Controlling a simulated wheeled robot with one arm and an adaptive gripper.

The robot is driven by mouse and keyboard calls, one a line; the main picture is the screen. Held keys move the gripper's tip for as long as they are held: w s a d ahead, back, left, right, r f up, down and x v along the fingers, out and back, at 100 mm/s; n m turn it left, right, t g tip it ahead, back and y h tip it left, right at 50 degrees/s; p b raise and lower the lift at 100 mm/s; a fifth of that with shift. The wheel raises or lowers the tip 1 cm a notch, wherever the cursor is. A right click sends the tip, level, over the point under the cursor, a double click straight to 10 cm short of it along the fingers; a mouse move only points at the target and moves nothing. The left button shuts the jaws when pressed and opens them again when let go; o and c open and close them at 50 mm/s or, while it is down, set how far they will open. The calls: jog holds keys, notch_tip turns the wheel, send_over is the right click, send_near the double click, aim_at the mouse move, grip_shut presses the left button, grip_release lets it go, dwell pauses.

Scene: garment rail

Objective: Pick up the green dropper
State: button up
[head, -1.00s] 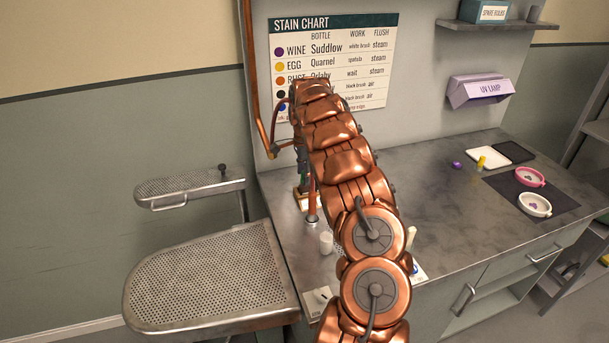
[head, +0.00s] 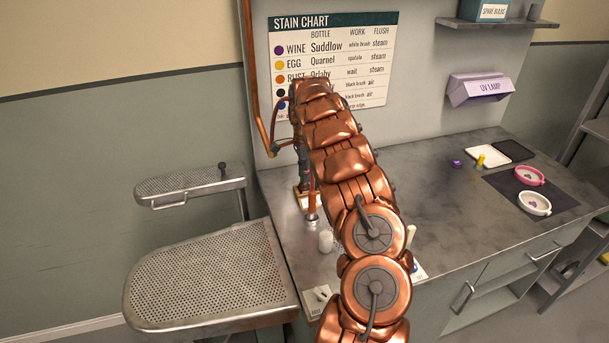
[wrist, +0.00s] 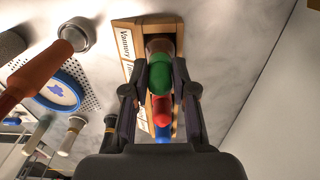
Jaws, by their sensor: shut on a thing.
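The green dropper (wrist: 160,75) shows as a rounded green top in the wrist view, with a dark band at its far end. My gripper (wrist: 158,82) is shut on it, one finger on each side. A tan wooden rack (wrist: 128,27) with white labels, one reading "Vannery", lies around and behind it. A red dropper (wrist: 162,110) and a blue one (wrist: 163,133) line up below the green one, partly hidden by my gripper. Whether the green dropper is clear of the rack I cannot tell. In the head view my arm hides most of this area.
An orange-handled tool (wrist: 35,80) and pale-headed brushes stand left of the rack in the wrist view. The grey counter (head: 430,190) is largely clear toward the right, with white and pink dishes (head: 534,203) on a dark mat. A perforated board (head: 205,275) stands left.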

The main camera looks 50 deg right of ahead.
notch_tip(320, 180, up, 7)
jog(key=b, duration=0.2)
jog(key=shift+w+r+b, duration=0.1)
jog(key=shift+r+b, duration=0.1)
jog(key=shift+b, duration=0.15)
jog(key=shift+r, duration=1.25)
